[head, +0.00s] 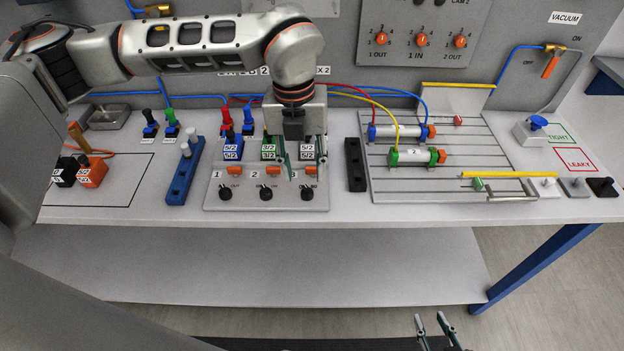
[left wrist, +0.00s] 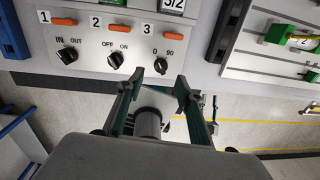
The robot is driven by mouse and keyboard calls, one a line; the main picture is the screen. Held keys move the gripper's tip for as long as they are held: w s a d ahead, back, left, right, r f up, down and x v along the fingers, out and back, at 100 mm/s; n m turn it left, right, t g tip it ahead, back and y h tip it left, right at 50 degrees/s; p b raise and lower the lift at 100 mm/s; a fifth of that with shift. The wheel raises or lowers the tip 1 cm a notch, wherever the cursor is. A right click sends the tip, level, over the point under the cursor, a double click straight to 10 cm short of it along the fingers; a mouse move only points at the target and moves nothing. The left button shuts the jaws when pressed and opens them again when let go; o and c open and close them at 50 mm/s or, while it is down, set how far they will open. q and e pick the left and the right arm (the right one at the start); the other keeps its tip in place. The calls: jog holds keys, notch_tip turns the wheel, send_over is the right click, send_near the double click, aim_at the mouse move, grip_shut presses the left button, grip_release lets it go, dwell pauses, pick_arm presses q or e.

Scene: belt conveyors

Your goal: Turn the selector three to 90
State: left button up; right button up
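Selector three is a black knob (head: 307,192) at the right end of the grey selector panel, and it also shows in the left wrist view (left wrist: 160,66). It sits under the number 3 and an orange marker, with labels 0 and 90 above it. Which label it points to is not clear. My left gripper (head: 302,163) hangs over the panel near selector three, open. In the left wrist view its fingertips (left wrist: 160,78) are apart just below the knob, with nothing between them. My right gripper (head: 433,322) is at the bottom of the head view, fingers apart and empty.
Selector one (head: 225,193) and selector two (head: 266,193) are to the left on the same panel. A black block (head: 355,165) stands just right of the panel, before the slotted plate (head: 440,125) with cylinders. Valve blocks and tubes stand behind.

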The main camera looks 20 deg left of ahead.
aim_at(306, 189)
pick_arm(q)
jog(key=shift+d+f+p, duration=0.15)
jog(key=shift+f, duration=1.35)
jog(key=shift+d+f+p, duration=0.1)
jog(key=shift+f+p, duration=0.05)
jog(key=shift+f, duration=1.3)
grip_shut()
